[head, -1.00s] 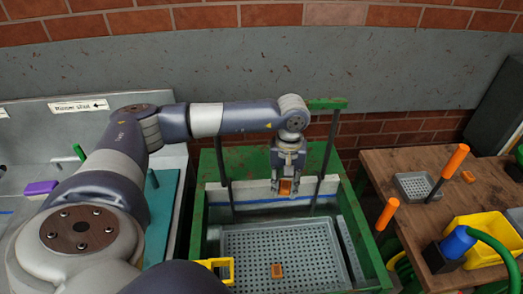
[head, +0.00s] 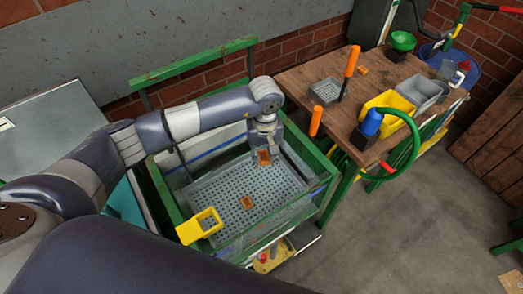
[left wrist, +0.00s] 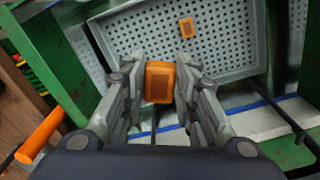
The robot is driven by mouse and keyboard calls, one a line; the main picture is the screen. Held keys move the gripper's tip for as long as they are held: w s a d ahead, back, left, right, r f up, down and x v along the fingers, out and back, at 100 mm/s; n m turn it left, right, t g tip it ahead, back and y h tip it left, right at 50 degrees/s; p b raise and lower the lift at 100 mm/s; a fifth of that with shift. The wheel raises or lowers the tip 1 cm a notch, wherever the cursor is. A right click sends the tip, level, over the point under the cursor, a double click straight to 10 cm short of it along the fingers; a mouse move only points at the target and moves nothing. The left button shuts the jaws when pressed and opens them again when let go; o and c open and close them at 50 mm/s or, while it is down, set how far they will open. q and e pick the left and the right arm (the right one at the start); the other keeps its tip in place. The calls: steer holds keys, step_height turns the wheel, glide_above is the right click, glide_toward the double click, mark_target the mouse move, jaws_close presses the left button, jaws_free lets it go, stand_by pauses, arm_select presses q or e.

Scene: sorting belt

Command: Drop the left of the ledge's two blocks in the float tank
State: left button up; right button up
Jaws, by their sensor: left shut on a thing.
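My left gripper (head: 265,143) is shut on an orange block (head: 264,158) and holds it over the back part of the green-framed tank (head: 163,200). In the left wrist view the same orange block (left wrist: 160,82) sits between both fingers (left wrist: 158,88). A second orange block (head: 247,203) lies on the grey perforated tray (head: 220,190) inside the tank, apart from the gripper; it also shows in the left wrist view (left wrist: 187,27). I cannot make out a ledge with two blocks. My right gripper is not in view.
A yellow open holder (head: 200,226) sits at the tank's front left rim. An orange-handled upright (head: 315,122) stands by its right side.

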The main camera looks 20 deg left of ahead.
arm_select(q)
step_height(320, 180, down, 7)
steer(key=b, duration=0.2)
steer(key=shift+b, duration=0.3)
steer(key=shift+r, duration=0.1)
steer(key=o, duration=1.1)
step_height(320, 180, up, 12)
steer(key=shift+r, duration=0.1)
steer(key=shift+s, duration=0.15)
